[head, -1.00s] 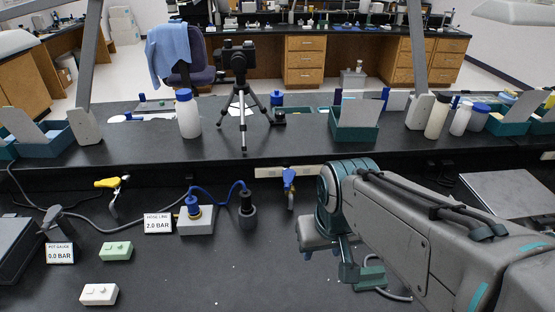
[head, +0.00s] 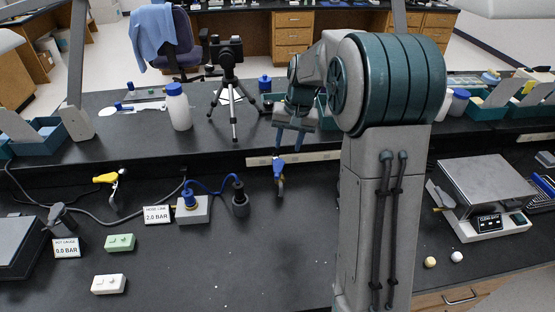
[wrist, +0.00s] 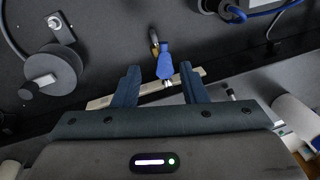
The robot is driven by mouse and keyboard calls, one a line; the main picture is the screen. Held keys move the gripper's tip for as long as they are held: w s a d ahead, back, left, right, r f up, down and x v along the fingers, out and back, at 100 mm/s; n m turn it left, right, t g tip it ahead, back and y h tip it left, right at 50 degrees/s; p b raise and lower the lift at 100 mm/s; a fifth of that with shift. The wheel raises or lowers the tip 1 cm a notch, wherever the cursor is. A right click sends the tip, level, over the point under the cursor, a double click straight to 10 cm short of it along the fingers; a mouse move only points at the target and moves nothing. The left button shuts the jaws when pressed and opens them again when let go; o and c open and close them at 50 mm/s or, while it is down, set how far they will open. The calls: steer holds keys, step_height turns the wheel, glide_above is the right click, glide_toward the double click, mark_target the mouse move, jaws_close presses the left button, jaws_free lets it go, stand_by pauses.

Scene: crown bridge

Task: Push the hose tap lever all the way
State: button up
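A tap with a blue lever (head: 279,165) is at the front of the raised shelf, at mid-bench in the head view. In the wrist view the blue lever (wrist: 164,62) points away from the shelf strip, with a brass part beyond its end. My gripper (wrist: 160,67) is open and empty. Its two fingers are apart, with the lever just ahead of and between their tips in this view; I cannot tell whether they touch. In the head view my gripper (head: 288,148) is above and behind the lever. The hose line sign (head: 157,215) reads 2.0 BAR.
A yellow-levered tap (head: 107,178) is farther left. A blue hose (head: 212,188) joins a grey box (head: 196,212) to a dark fitting (head: 240,204). A pot gauge sign (head: 66,248) reads 0.0 BAR. A tripod (head: 232,100) stands on the shelf. The front bench middle is clear.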

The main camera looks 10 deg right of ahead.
steer(key=p, duration=0.1)
glide_toward(278, 172)
steer(key=shift+m+y, duration=0.3)
steer(key=p+x, duration=0.1)
steer(key=x, duration=0.7)
steer(key=shift+d+f+p, duration=0.15)
steer(key=shift+f+p, duration=0.1)
steer(key=shift+p, duration=0.15)
jaws_close()
